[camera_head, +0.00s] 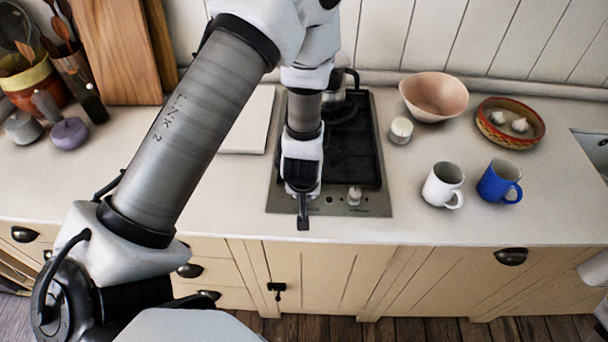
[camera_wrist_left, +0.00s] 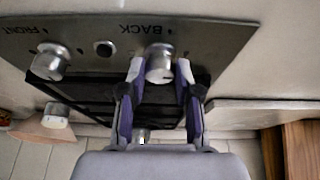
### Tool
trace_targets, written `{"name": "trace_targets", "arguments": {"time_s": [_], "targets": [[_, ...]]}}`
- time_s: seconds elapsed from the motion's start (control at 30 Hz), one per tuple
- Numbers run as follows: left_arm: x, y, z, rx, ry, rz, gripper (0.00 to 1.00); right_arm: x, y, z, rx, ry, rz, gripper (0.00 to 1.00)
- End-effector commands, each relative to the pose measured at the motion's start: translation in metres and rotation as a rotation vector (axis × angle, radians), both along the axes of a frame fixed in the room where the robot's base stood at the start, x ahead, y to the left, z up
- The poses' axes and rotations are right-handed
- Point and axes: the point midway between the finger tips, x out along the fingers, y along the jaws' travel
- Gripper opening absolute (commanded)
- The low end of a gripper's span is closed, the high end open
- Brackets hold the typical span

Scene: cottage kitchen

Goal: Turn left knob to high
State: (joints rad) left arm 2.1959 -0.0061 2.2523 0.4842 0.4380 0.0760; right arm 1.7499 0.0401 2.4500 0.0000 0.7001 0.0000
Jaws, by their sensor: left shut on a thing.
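The stove's metal control panel (camera_head: 375,205) lies at the front of the dark hob in the head view. My left gripper (camera_head: 303,214) reaches down over the panel's left part and hides the left knob there. In the left wrist view, the left knob (camera_wrist_left: 160,66) is a silver knob beside the word BACK. My left gripper (camera_wrist_left: 160,72) has one finger on each side of it and is shut on it. The right knob (camera_head: 354,195) stands free; it also shows in the left wrist view (camera_wrist_left: 50,62), beside the word FRONT. My right gripper is not in view.
A dark kettle (camera_head: 350,80) stands on the back of the hob, partly behind my arm. A pale board (camera_head: 245,125) lies left.

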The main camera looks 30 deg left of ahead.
Motion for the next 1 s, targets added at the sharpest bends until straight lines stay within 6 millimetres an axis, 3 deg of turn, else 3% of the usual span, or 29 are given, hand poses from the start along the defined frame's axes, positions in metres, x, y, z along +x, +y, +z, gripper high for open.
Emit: {"name": "trace_targets", "arguments": {"time_s": [0.33, 0.37, 0.4, 0.43, 0.77, 0.87, 1.0], "targets": [[0.003, 0.000, 0.002, 0.002, -0.008, 0.002, 0.00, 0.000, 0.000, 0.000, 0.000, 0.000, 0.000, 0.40], [0.003, 0.000, 0.002, 0.002, -0.008, 0.002, 0.40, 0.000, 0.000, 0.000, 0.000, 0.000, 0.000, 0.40], [0.003, 0.000, 0.002, 0.002, -0.008, 0.002, 0.54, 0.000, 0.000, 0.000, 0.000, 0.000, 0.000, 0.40], [0.002, 0.000, 0.002, 0.001, -0.008, 0.002, 0.58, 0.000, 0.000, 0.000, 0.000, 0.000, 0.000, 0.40], [0.001, 0.000, 0.004, 0.001, -0.004, 0.001, 0.58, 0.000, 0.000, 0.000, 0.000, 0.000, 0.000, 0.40], [-0.002, -0.003, 0.016, 0.002, -0.006, -0.001, 0.58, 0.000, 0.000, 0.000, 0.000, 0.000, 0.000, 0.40], [-0.013, -0.009, 0.046, 0.002, -0.009, -0.001, 0.58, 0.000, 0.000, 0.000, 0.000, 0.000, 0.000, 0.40]]}}
